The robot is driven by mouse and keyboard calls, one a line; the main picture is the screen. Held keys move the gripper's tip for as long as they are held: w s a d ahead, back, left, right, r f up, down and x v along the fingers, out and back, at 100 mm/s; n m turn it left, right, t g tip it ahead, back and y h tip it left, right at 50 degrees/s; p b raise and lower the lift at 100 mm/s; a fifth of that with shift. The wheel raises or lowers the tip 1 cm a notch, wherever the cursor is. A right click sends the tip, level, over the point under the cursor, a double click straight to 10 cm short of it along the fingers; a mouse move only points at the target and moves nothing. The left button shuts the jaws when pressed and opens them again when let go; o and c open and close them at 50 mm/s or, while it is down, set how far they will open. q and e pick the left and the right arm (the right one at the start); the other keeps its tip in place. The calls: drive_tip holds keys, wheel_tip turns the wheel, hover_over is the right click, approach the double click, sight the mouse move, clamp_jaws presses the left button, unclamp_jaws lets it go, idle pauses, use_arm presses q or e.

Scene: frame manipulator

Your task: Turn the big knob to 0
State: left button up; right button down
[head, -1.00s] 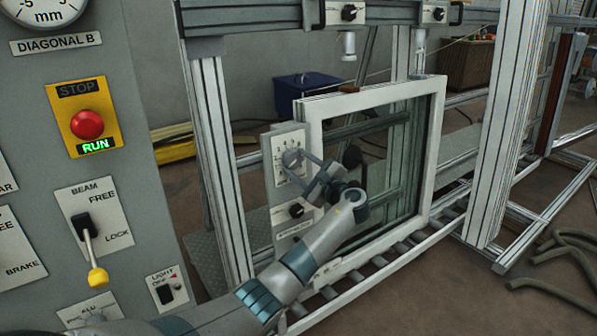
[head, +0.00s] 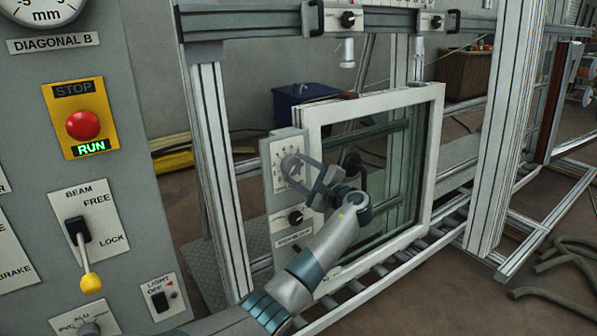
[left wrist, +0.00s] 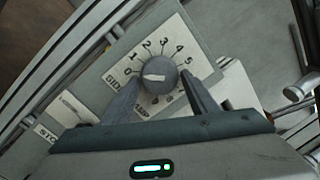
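The big knob (left wrist: 157,75) is a round grey knob with a white pointer mark, on a pale dial numbered from 0 upward. In the left wrist view the mark lies to the left, roughly toward the 0 side; its exact reading is hard to tell. In the head view the knob (head: 291,165) sits on the upper part of a grey panel beside the window frame. My left gripper (left wrist: 160,82) is open, its two fingers on either side of the knob. A small gap shows at the right finger; contact at the left is unclear. My right gripper is out of view.
A smaller black knob (head: 295,217) sits below on the same panel (head: 277,200). The white window frame (head: 437,150) stands right behind my left wrist. A grey control cabinet (head: 130,190) with a red stop button (head: 83,125) fills the left side.

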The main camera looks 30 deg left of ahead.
use_arm(q)
drive_tip(key=shift+o, duration=0.7)
drive_tip(key=shift+d, duration=0.1)
drive_tip(key=shift+s+d, duration=0.2)
drive_tip(key=shift+d, duration=0.25)
drive_tip(key=v, duration=1.6)
drive_tip(key=shift+d+b, duration=0.2)
drive_tip(key=shift+b, duration=0.1)
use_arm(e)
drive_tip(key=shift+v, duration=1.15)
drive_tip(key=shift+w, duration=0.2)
